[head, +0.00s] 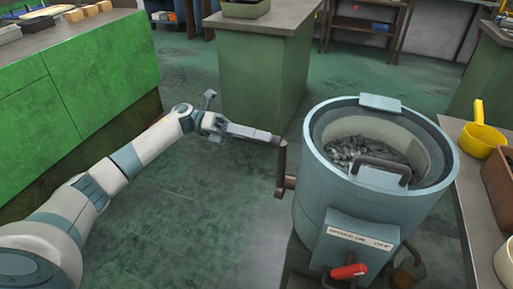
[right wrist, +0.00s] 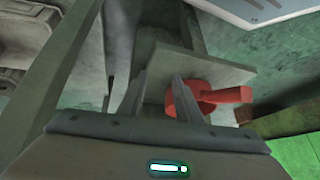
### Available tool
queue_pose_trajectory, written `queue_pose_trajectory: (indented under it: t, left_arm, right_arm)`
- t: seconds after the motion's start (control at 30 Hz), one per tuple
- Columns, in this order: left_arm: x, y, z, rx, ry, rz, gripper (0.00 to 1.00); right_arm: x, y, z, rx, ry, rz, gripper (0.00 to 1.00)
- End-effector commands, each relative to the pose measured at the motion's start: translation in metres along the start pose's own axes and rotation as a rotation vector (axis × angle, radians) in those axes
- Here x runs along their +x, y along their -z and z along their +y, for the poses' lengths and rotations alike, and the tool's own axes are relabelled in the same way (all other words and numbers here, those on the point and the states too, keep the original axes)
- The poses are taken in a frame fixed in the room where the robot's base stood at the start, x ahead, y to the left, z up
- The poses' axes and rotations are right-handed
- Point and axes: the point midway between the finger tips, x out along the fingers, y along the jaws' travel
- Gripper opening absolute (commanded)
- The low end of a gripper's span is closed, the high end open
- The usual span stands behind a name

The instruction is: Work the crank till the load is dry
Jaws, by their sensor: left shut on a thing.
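A blue-grey drum machine (head: 320,195) stands at the right in the head view, its open top holding a heap of small grey metal pieces (head: 365,152). A brown crank (head: 281,172) sticks out of its left side, its grip upright. My left gripper (head: 276,140) is shut on the top of the crank grip. Whether the load is wet cannot be told.
A yellow scoop (head: 481,138) and a brown box (head: 498,178) are on the right bench. A green cabinet (head: 80,85) runs along the left, and a green pedestal (head: 262,75) stands behind. The floor between is clear.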

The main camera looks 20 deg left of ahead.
Motion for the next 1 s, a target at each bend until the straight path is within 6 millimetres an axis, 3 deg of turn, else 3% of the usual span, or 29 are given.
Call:
queue_pose_trajectory:
  t: [0.23,0.67,0.7,0.73,1.0]
  left_arm:
    - [-0.0007,-0.0105,0.0071,-0.072,-0.001,-0.003,0.0]
    - [-0.0007,-0.0113,0.0083,-0.083,-0.001,-0.002,0.0]
    - [-0.0007,-0.0112,0.0083,-0.083,-0.001,-0.002,0.33]
    - [-0.0007,-0.0112,0.0083,-0.083,-0.001,-0.002,0.4]
    - [-0.0003,-0.0106,0.0082,-0.083,-0.001,-0.001,0.42]
  right_arm:
    - [0.0002,0.001,-0.0031,0.0,0.008,0.014,0.31]
    - [-0.0004,0.0003,-0.0037,-0.002,0.009,0.014,0.31]
    - [-0.0004,0.0003,-0.0037,-0.002,0.009,0.014,0.31]
    - [-0.0004,0.0003,-0.0037,-0.002,0.009,0.014,0.31]
    - [-0.0004,0.0003,-0.0035,-0.002,0.008,0.014,0.31]
